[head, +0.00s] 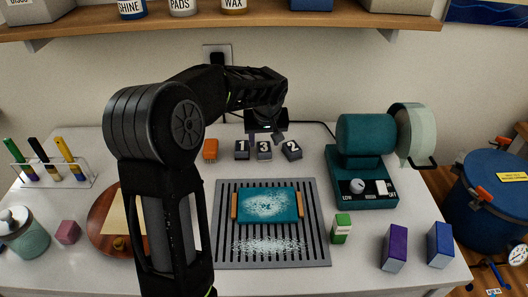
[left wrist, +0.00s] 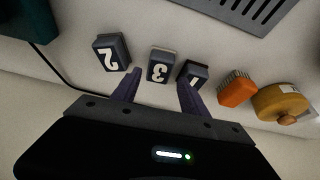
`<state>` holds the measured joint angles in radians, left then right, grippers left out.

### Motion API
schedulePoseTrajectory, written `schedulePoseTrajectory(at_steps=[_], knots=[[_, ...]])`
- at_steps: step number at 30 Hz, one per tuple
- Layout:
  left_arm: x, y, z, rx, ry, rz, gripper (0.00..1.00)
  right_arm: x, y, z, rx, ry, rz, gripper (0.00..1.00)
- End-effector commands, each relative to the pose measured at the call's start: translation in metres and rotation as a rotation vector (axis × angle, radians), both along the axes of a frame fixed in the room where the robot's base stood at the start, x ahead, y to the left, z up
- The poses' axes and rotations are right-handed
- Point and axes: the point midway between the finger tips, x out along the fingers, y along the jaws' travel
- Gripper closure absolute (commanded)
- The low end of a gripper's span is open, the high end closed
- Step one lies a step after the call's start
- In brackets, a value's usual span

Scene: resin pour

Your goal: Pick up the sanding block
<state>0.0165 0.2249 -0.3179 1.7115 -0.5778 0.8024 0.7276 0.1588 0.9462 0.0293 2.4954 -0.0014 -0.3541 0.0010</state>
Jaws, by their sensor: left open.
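Several small dark blocks with white numbers stand in a row at the back of the table: block 1 (head: 242,150), block 3 (head: 264,151) and block 2 (head: 291,151). They look like sanding blocks. My left gripper (head: 265,136) is open and empty, at the row by block 3. In the left wrist view, block 3 (left wrist: 161,66) lies just beyond the gap between the purple fingertips (left wrist: 159,86). Block 1 (left wrist: 192,74) is at the right fingertip; I cannot tell whether they touch. Block 2 (left wrist: 111,52) is beyond the left finger. My right gripper is out of view.
An orange bristled brush (head: 210,149) stands left of block 1. A teal board (head: 268,205) with white specks lies on a slotted grey mat (head: 310,255) in front. A teal machine (head: 364,140) stands right. A wooden round item (left wrist: 281,103) shows beyond the brush.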

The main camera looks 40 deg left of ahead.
Motion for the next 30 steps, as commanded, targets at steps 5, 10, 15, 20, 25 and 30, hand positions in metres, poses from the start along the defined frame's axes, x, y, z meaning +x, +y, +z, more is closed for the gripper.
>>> schedulePoseTrajectory(at_steps=[5, 10, 15, 20, 25, 30], knots=[[0.001, 0.001, -0.007, 0.000, 0.001, 0.000, 0.48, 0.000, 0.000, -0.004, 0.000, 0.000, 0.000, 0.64], [0.006, 0.006, -0.032, 0.001, 0.004, 0.000, 0.48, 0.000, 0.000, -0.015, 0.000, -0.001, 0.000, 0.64], [0.012, 0.011, -0.049, 0.001, 0.001, -0.001, 0.48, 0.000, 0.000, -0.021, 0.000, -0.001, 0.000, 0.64], [0.013, 0.011, -0.049, 0.001, -0.001, 0.000, 0.48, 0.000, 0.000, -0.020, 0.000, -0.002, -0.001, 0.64], [0.013, 0.011, -0.049, 0.000, 0.000, 0.000, 0.48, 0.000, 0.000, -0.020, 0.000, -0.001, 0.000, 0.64], [0.013, 0.011, -0.049, 0.000, 0.000, -0.001, 0.48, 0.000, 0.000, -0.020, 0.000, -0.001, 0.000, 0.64]])
